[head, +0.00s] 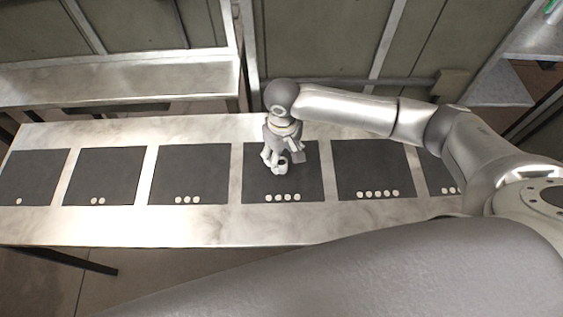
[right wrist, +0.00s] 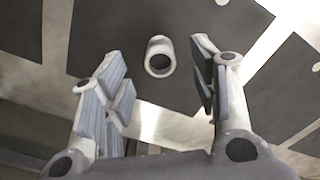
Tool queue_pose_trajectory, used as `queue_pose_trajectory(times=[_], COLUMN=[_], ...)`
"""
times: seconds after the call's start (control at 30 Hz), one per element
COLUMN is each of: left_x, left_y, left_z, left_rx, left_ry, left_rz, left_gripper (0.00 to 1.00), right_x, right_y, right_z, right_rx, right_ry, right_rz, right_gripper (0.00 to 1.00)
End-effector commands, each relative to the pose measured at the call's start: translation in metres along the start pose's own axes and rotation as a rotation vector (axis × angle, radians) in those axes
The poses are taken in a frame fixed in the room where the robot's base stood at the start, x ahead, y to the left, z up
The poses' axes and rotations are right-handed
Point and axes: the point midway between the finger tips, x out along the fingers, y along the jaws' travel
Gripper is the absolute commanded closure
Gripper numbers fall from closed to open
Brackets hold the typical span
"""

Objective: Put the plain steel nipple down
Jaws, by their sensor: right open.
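The plain steel nipple (head: 282,168) is a short, pale grey tube. It appears to stand upright on a dark mat (head: 257,182) near the middle of the table. In the right wrist view the nipple (right wrist: 160,57) shows its round open end, with clear gaps to the fingers on both sides. My right gripper (head: 275,157) is open above the mat, its fingers on either side of the nipple and not touching it in the wrist view. My left gripper is not in view.
A row of dark mats with different numbers of pale dots lies along the light table (head: 120,233). The one-dot mat (head: 32,176), two-dot mat (head: 103,172) and three-dot mat (head: 190,170) look empty. A metal shelf (head: 120,82) stands behind at left.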

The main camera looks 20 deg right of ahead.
Motion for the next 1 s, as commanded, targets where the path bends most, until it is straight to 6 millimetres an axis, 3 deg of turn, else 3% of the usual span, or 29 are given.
queue_pose_trajectory(times=[0.33, 0.5, 0.7, 1.0], left_x=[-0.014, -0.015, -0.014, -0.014], left_y=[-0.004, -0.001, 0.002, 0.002], left_z=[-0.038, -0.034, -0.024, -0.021], left_rx=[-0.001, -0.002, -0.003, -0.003], left_ry=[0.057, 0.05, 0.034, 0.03], left_rz=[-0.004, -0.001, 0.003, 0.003], left_gripper=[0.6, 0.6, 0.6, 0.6], right_x=[0.04, 0.052, 0.052, 0.052], right_y=[0.0, 0.0, 0.0, 0.0], right_z=[-0.003, -0.003, -0.003, -0.003], right_rx=[0.001, 0.0, -0.001, 0.0], right_ry=[-0.002, 0.0, 0.002, 0.002], right_rz=[0.001, 0.0, 0.0, 0.0], right_gripper=[0.46, 0.46, 0.46, 0.83])
